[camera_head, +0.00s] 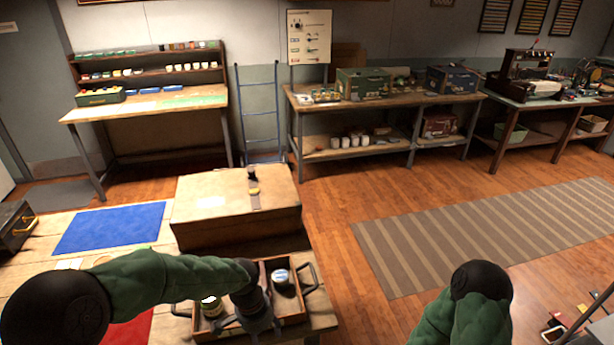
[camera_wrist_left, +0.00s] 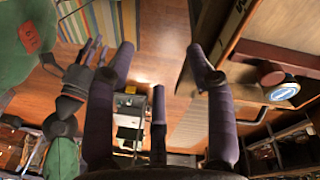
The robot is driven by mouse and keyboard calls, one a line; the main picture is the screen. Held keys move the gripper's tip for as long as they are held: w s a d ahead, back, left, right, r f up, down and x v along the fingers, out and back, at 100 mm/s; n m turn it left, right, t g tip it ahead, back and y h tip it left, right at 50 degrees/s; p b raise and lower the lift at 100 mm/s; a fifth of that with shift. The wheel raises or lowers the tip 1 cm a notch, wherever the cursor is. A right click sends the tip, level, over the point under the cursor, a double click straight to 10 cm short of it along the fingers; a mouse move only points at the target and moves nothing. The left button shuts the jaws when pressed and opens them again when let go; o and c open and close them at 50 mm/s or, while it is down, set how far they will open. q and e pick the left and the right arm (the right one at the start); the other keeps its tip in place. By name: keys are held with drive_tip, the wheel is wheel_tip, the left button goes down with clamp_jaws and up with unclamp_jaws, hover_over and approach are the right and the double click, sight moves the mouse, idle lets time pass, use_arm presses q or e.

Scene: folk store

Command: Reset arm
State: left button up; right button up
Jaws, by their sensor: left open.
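My left gripper (camera_head: 258,318) hangs over the wooden tray (camera_head: 297,318) at the front of the low table in the head view. In the left wrist view, the same gripper (camera_wrist_left: 160,68) has its fingers spread, with nothing between them but floor behind. A jar with a white and blue lid (camera_head: 282,276) stands in the tray, right of the gripper. Another jar (camera_head: 210,306) stands left of it. My right arm shows at the lower right of the head view, its gripper out of frame. A dark gripper (camera_wrist_left: 72,92), apparently my right one, appears at left in the wrist view; its opening is unclear.
A large tan box (camera_head: 232,232) stands behind the tray, with small items on top. A blue mat (camera_head: 112,228) and part of a red mat (camera_head: 132,326) lie on the table. A striped rug (camera_head: 500,232) covers open floor at right. Workbenches line the back wall.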

use_arm(q)
drive_tip(key=s+f+n+h, duration=0.1)
drive_tip(key=s+f+n, duration=0.4)
drive_tip(key=f, duration=0.6)
drive_tip(key=s+f+n+h, duration=0.1)
drive_tip(key=s+f+n, duration=0.4)
drive_tip(key=s+f, duration=0.4)
drive_tip(key=shift+d+f+n+t, duration=0.3)
drive_tip(key=shift+d+f+t, duration=0.15)
drive_tip(key=shift+f, duration=1.2)
